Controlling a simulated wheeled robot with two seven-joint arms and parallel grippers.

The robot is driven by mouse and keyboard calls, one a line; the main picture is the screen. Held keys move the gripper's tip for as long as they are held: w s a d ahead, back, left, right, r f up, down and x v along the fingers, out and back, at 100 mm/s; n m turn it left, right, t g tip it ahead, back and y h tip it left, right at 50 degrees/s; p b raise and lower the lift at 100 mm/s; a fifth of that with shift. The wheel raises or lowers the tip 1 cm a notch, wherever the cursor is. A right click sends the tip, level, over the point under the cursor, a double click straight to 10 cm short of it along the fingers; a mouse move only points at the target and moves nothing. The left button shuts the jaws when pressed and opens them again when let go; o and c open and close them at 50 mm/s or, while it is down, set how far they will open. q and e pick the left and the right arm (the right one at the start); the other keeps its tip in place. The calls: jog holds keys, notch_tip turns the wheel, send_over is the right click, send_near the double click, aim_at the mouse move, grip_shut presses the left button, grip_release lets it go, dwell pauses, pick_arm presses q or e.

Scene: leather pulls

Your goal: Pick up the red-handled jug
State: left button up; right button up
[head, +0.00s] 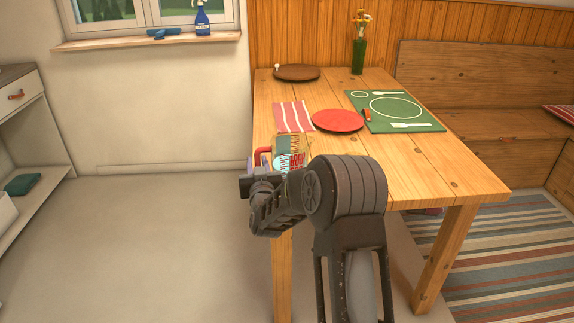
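A patterned jug (290,158) stands near the left front corner of the wooden table. Its red handle (262,152) sticks out to the left. The lower part of the jug is hidden behind my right gripper and wrist. My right gripper (258,186) is at the table's left edge, in front of and just below the jug in the picture. My dark arm links hide much of it, so its fingers do not show clearly. I cannot tell whether it touches the jug. My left gripper is not in view.
On the wooden table (440,165) lie a striped napkin (293,117), a red plate (338,120), a green placemat (420,118) and a brown plate (297,73). A green vase (358,56) stands at the back. A bench (480,85) lines the wall. Floor at left is clear.

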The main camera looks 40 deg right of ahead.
jog(key=shift+w+d, duration=0.25)
jog(key=shift+w, duration=0.15)
jog(key=shift+c, duration=0.6)
grip_shut()
dwell(0.9)
jog(key=shift+r, duration=0.15)
